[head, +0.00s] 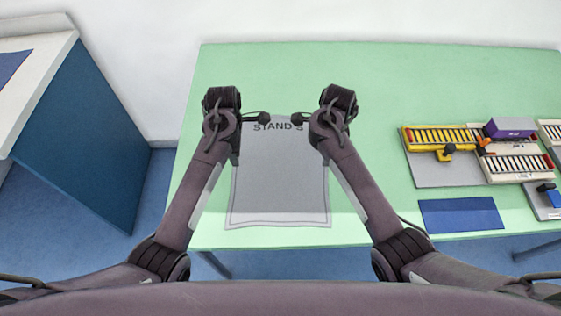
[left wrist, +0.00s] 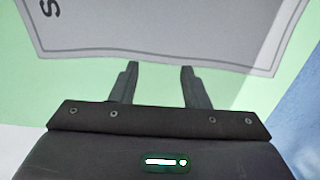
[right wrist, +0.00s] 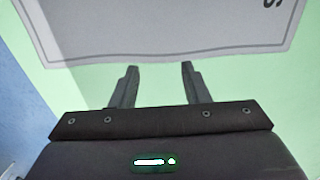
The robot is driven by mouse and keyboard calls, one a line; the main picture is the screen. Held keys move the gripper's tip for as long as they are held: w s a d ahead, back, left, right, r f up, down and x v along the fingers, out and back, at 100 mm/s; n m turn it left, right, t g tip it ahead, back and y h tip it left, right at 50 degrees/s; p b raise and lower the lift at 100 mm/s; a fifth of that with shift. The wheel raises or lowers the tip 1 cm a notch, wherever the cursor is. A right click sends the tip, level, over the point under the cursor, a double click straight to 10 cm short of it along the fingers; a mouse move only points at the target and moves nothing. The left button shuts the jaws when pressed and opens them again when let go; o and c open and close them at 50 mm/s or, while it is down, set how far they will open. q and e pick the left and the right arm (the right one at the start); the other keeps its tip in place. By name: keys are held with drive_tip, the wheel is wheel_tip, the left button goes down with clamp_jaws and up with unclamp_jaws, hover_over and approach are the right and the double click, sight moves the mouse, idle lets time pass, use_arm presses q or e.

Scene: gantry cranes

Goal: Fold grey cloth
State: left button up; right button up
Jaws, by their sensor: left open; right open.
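The grey cloth (head: 280,185) lies flat and spread out on the green table, with dark lettering along its far end and a thin dark border line. Its near edge lies close to the table's front edge. My left gripper (head: 266,118) and my right gripper (head: 295,118) are over the cloth's far end, by the lettering. In the left wrist view the left fingers (left wrist: 160,68) are open and empty, with a cloth edge (left wrist: 165,55) just beyond the tips. In the right wrist view the right fingers (right wrist: 158,68) are open and empty, with a cloth edge (right wrist: 160,48) beyond them.
On the right of the green table (head: 370,75) are a yellow-and-grey crane model (head: 438,140), a purple block (head: 509,128) and a blue mat (head: 461,214). A blue-sided cabinet (head: 85,130) stands at the left. The table behind the cloth is clear.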

use_arm(q)
wheel_tip(320, 180, down, 5)
drive_tip(key=shift+r, duration=0.1)
use_arm(e)
wheel_tip(320, 180, down, 5)
drive_tip(key=shift+r, duration=0.1)
use_arm(q)
drive_tip(key=shift+f, duration=0.3)
use_arm(e)
drive_tip(key=shift+f, duration=0.25)
use_arm(q)
drive_tip(key=shift+r, duration=0.1)
drive_tip(key=shift+c, duration=0.5)
use_arm(e)
drive_tip(key=shift+r, duration=0.1)
drive_tip(key=shift+c, duration=0.5)
use_arm(q)
clamp_jaws()
use_arm(e)
clamp_jaws()
use_arm(q)
drive_tip(key=shift+r, duration=0.1)
use_arm(e)
drive_tip(key=shift+r, duration=0.15)
